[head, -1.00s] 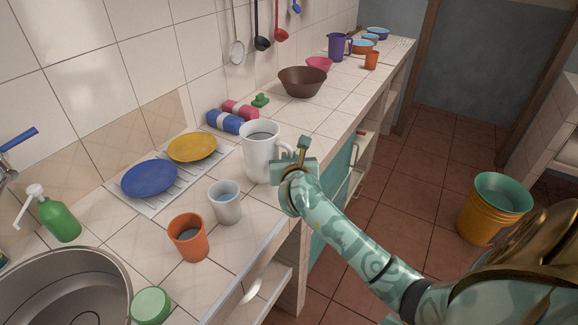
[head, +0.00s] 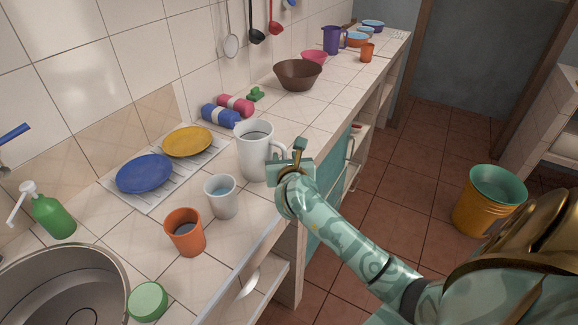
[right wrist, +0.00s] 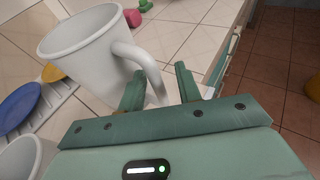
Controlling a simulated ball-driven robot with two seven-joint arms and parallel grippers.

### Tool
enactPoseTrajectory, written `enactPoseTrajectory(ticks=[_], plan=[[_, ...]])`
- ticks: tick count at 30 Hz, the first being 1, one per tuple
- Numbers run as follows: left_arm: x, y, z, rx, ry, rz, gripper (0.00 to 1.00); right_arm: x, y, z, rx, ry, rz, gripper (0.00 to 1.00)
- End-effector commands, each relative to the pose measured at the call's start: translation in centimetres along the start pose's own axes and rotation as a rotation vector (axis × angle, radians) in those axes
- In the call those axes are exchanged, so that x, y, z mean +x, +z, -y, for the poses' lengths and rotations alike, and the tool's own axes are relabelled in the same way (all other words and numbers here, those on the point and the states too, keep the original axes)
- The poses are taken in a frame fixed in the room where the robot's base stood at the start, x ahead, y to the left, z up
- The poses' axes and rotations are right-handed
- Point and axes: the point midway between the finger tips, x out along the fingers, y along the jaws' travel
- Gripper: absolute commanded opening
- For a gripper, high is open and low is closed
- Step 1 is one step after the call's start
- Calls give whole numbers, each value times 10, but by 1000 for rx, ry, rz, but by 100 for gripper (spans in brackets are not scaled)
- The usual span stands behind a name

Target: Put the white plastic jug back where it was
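The white plastic jug (head: 254,155) stands upright on the tiled counter, its handle on the side facing my right arm. It also shows close up in the right wrist view (right wrist: 90,48). My right gripper (head: 299,158) is at the handle. In the right wrist view the fingers (right wrist: 160,82) are apart, with the lower handle between them and visible space beside the right finger. Its fingertips are partly hidden in the head view. My left gripper is not in view.
A white cup (head: 221,198) and an orange cup (head: 185,236) stand just in front of the jug. Behind it lie a blue-and-white roll (head: 219,116) and a brown bowl (head: 297,76). A rack with a blue plate (head: 144,174) and yellow plate (head: 187,142) is left.

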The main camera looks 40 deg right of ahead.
Motion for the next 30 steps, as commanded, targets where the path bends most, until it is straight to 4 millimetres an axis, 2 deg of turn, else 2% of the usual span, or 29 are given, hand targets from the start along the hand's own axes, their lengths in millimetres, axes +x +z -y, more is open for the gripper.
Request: enactPoseTrajectory(ticks=[9, 13, 18, 30], plan=[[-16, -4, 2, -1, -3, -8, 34, -75, 1, 0, 3, 2, -2, 34], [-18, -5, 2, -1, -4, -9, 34, -96, 1, 0, 1, 1, -1, 34], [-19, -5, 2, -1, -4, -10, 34, -107, 0, 0, 1, 0, -1, 34], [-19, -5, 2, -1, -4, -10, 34, -108, 0, 0, 1, 0, -1, 34]])
